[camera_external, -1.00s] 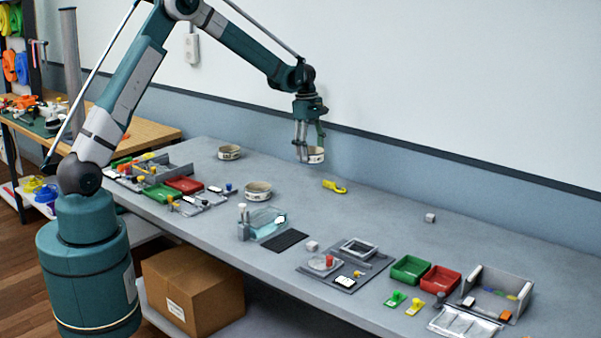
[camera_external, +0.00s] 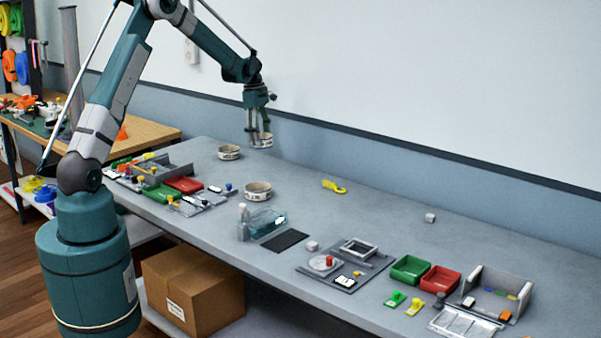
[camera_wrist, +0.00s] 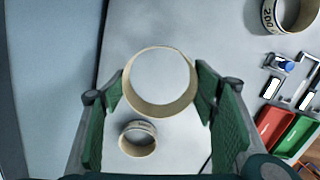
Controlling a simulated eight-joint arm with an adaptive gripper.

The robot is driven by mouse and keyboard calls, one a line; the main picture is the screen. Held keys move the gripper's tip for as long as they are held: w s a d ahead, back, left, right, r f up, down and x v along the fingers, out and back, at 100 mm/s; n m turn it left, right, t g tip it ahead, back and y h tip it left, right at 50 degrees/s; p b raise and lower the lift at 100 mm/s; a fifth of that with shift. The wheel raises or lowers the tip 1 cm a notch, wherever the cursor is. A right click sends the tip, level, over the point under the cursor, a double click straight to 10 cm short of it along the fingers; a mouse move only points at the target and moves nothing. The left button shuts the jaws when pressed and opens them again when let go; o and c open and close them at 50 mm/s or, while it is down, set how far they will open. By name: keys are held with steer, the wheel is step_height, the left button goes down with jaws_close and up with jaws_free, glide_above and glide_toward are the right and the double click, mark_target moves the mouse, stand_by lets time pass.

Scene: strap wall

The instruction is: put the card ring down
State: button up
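The card ring (camera_external: 262,143), a pale short cylinder, is between the fingers of my gripper (camera_external: 259,138) at the back of the bench. In the wrist view the ring (camera_wrist: 160,108) spans the space between the green finger pads of my gripper (camera_wrist: 160,92), which is shut on it. It looks larger there than a ring on the bench, so it appears held above the surface. Whether its underside is clear of the bench by much is hard to tell.
Another ring (camera_external: 229,155) stands on the bench (camera_external: 380,215) just left of the held one, and a further ring (camera_external: 257,195) stands nearer the front. The wall (camera_external: 400,165) is close behind. A yellow tool (camera_external: 334,186) lies to the right. Trays and parts (camera_external: 185,184) fill the left front.

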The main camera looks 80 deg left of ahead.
steer(key=shift+s+a, duration=0.15)
steer(key=shift+s, duration=0.05)
glide_above(262, 168)
steer(key=shift+s+a+f, duration=0.15)
steer(key=shift+f, duration=1.45)
steer(key=shift+s+a+f, duration=0.1)
steer(key=shift+f, duration=1.45)
steer(key=shift+f, duration=1.9)
steer(key=shift+f, duration=0.2)
steer(key=o, duration=0.6)
steer(key=shift+r, duration=0.1)
